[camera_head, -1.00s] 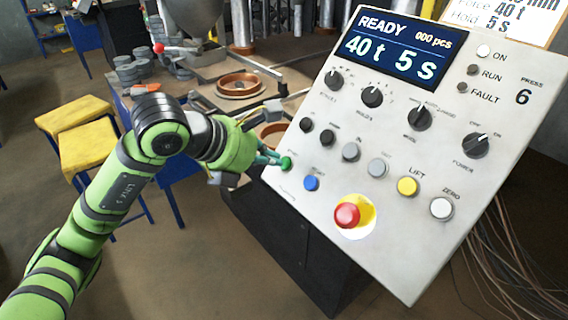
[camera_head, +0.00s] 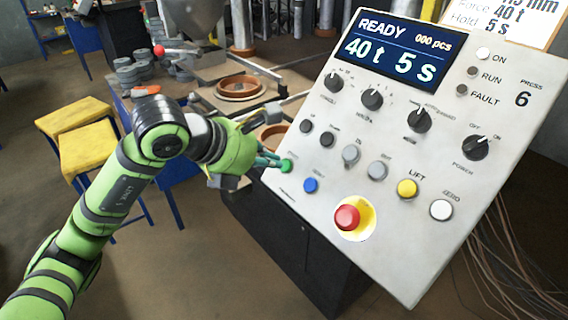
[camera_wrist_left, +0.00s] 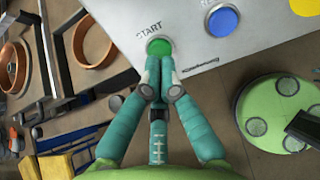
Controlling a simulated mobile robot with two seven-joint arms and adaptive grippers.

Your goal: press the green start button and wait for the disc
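The green start button (camera_head: 286,166) is at the lower left of the slanted control panel (camera_head: 330,195). In the left wrist view the start button (camera_wrist_left: 159,47) shows under the word START. My left gripper (camera_head: 277,163) is shut and empty, with its fingertips at the button. In the left wrist view the fingertips (camera_wrist_left: 160,80) meet just below the button and cover its lower edge; I cannot tell whether they touch it. The display (camera_head: 392,50) reads READY, 000 pcs, 40 t, 5 s. No flap disc that I can pick out is in the gripper. My right gripper is not in view.
A blue button (camera_head: 311,185) and a red emergency stop (camera_head: 347,217) on a yellow base lie near the start button. Brown ring dies (camera_head: 240,86) sit on the bench behind. A yellow stool (camera_head: 88,150) stands at left.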

